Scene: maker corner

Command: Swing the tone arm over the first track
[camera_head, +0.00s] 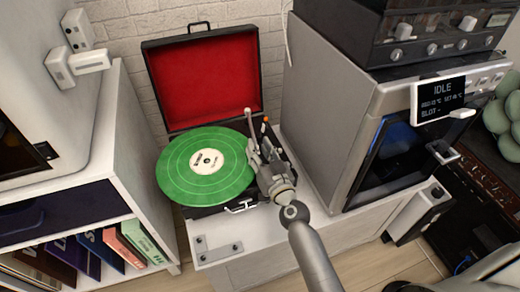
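A turntable in an open black case with a red-lined lid (203,78) stands on a white cabinet. A green record (205,167) with a white label lies flat on its platter. My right gripper (254,148) is at the record's right edge, over the right side of the deck. A thin pale rod with a pinkish tip (248,118), perhaps the tone arm, rises just behind the fingers. The gripper hides most of that side, so contact and the finger gap are unclear. My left gripper is out of view.
A grey oven-like machine (330,120) with a display reading IDLE (440,98) stands close to the right. A white shelf (105,150) with record sleeves is at left. A metal bracket plate (220,252) lies on the cabinet's front, which is otherwise mostly bare.

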